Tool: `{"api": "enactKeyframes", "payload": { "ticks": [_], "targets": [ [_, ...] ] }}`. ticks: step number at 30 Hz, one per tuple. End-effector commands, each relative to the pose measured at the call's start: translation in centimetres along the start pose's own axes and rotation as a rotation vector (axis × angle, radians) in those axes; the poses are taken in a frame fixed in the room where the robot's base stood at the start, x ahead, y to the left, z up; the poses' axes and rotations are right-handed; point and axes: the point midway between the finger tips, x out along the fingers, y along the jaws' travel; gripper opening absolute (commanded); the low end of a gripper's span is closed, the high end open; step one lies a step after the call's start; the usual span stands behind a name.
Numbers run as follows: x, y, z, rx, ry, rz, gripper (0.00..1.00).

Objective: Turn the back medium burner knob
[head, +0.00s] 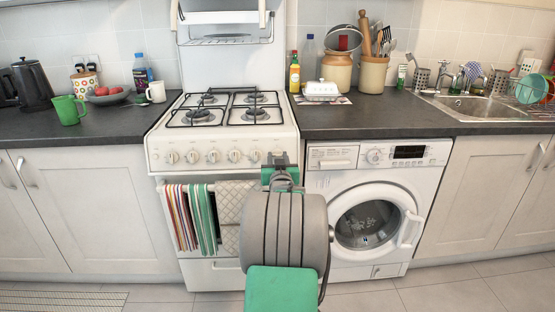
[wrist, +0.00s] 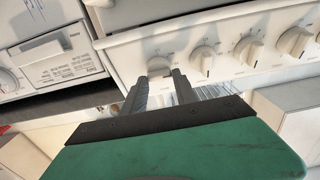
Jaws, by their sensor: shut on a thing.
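The white stove (head: 227,128) has a row of round knobs along its front panel, such as one knob (head: 234,155) left of my gripper. My gripper (head: 279,160) is at the right end of this row. In the wrist view my gripper (wrist: 160,74) has its two dark fingers on either side of the end knob (wrist: 158,64), nearest the washer, and is shut on it. The fingers partly hide this knob, and its markings are not readable. I cannot tell from labels which burner it serves.
The oven door below the knobs has striped towels (head: 202,217) on its rail. A washing machine (head: 372,208) stands close on the right under the dark counter (head: 365,117). Other stove knobs (wrist: 205,55) sit beside my fingers. Floor at the front right is clear.

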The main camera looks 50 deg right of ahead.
Motion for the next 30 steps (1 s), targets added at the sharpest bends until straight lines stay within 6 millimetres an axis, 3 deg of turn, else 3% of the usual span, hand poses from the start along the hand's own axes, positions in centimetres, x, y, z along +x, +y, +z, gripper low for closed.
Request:
{"api": "enactKeyframes", "payload": {
  "ticks": [9, 20, 30],
  "targets": [
    [-0.02, 0.07, 0.02, 0.0, 0.0, 0.001, 0.0],
    [-0.01, 0.04, 0.11, 0.031, 0.0, 0.01, 0.0],
    [0.02, -0.1, 0.24, 0.223, 0.001, 0.06, 0.0]
  ]
}}
